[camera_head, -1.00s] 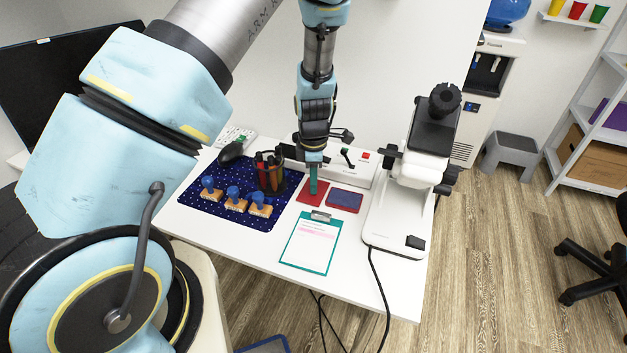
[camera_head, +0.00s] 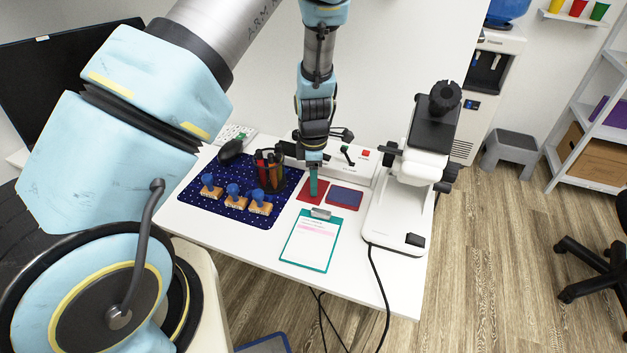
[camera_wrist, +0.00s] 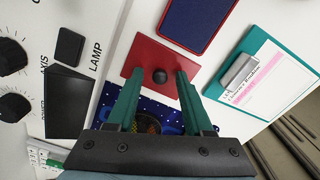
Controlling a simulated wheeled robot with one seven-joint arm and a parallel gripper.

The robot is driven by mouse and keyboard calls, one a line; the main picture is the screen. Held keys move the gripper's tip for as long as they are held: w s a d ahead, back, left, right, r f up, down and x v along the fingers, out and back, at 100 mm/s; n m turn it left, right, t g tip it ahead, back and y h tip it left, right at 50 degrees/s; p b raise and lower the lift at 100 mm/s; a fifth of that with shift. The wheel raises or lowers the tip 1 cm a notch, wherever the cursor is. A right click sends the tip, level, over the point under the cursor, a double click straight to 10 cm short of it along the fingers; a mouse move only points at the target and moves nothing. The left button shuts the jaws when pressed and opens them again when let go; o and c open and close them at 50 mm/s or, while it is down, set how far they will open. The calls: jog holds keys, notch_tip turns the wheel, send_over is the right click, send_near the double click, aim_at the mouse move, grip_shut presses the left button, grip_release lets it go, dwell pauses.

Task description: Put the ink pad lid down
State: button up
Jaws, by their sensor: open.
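In the head view my gripper (camera_head: 313,192) is low over the lid. Whether the fingertips touch the lid is unclear.
A teal clipboard (camera_head: 310,246) lies in front. A blue dotted mat (camera_head: 193,208) at left holds wooden stamps (camera_head: 233,200) and a pen holder (camera_head: 269,174). A white microscope (camera_head: 388,217) stands at right. The table's front left area is clear.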

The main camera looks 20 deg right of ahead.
notch_tip(320, 180, up, 12)
jog(key=b, duration=0.2)
jog(key=s+a+r+m, duration=0.1)
jog(key=a+r+m, duration=0.2)
jog(key=a, duration=0.7)
jog(key=s+a+r+m+t, duration=0.1)
jog(key=a+r+m, duration=0.2)
jog(key=a+m, duration=0.4)
jog(key=s+a+r+m, duration=0.2)
jog(key=a+m, duration=0.3)
jog(key=a, duration=0.8)
jog(key=shift+r+t, duration=0.3)
jog(key=shift+r, duration=0.5)
